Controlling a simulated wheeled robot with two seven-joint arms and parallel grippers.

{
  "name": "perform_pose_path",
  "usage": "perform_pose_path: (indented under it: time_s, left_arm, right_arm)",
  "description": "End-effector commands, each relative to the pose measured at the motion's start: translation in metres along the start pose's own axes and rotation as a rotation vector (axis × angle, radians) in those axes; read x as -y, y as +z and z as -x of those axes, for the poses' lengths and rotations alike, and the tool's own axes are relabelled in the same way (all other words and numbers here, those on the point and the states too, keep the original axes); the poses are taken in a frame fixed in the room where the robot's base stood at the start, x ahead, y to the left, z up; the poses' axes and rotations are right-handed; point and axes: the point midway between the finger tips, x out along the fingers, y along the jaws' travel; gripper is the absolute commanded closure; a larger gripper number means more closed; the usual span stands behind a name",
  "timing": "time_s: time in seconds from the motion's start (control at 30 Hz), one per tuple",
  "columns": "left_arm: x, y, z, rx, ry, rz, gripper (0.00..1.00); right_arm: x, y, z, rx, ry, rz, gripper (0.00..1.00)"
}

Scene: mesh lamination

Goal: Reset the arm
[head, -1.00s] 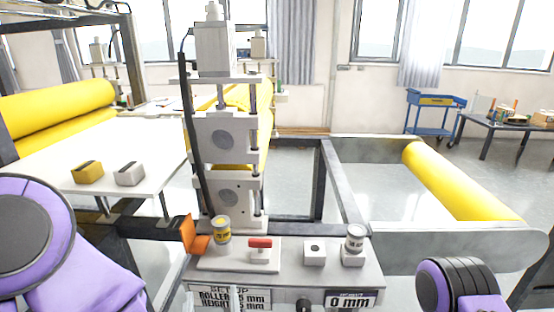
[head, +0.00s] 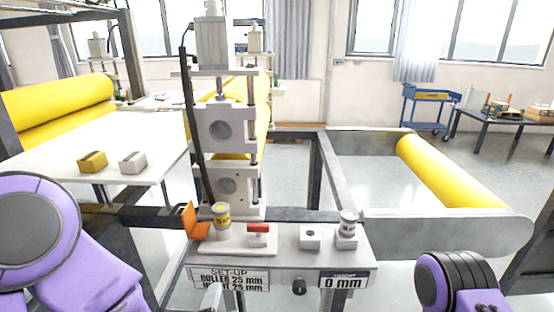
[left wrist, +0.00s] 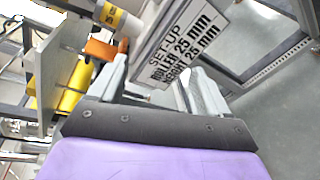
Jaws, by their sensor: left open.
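My left arm enters the head view from the lower left as purple links. The tip of my left gripper (head: 213,297) shows at the bottom edge, just in front of the set-up sign. In the left wrist view my left gripper (left wrist: 157,88) has its two grey fingers spread apart with nothing between them. The set-up sign (head: 229,278) lies beyond the fingers, and it also shows in the left wrist view (left wrist: 180,50). Only a purple and black link of my right arm shows at the lower right of the head view; the right gripper is out of sight.
The control panel (head: 345,262) carries a red switch (head: 258,228), a yellow-labelled cylinder (head: 221,217), a grey cylinder (head: 347,224) and an orange bracket (head: 194,222). The roller press (head: 222,160) stands behind it. A yellow roll (head: 450,172) lies at right.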

Motion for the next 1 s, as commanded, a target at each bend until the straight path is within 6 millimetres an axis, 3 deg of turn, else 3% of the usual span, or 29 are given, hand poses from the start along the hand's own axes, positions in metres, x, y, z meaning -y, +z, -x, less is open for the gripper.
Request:
perform_pose_path:
  time_s: [0.07,0.17,0.3,0.4,0.5,0.57,0.67,1.0]
  left_arm:
    - [0.027,-0.024,-0.005,-0.019,-0.108,-0.286,0.23]
    - [0.083,-0.082,-0.001,-0.01,-0.352,-0.773,0.23]
    - [0.155,-0.18,0.042,0.089,-0.742,-1.272,0.23]
    - [0.185,-0.242,0.085,0.132,-0.971,-1.409,0.23]
    - [0.199,-0.285,0.122,0.107,-1.111,-1.432,0.23]
    - [0.205,-0.298,0.139,0.103,-1.163,-1.436,0.23]
    - [0.213,-0.302,0.154,0.113,-1.202,-1.432,0.23]
    - [0.214,-0.301,0.154,0.113,-1.202,-1.429,0.23]
  right_arm:
    - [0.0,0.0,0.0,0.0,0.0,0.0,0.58]
    - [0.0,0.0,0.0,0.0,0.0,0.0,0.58]
    - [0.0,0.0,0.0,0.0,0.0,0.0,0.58]
    - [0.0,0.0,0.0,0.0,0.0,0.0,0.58]
    - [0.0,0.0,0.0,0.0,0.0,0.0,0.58]
    - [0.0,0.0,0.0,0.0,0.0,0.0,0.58]
    - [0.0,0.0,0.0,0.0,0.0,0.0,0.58]
    - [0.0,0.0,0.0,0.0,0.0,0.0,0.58]
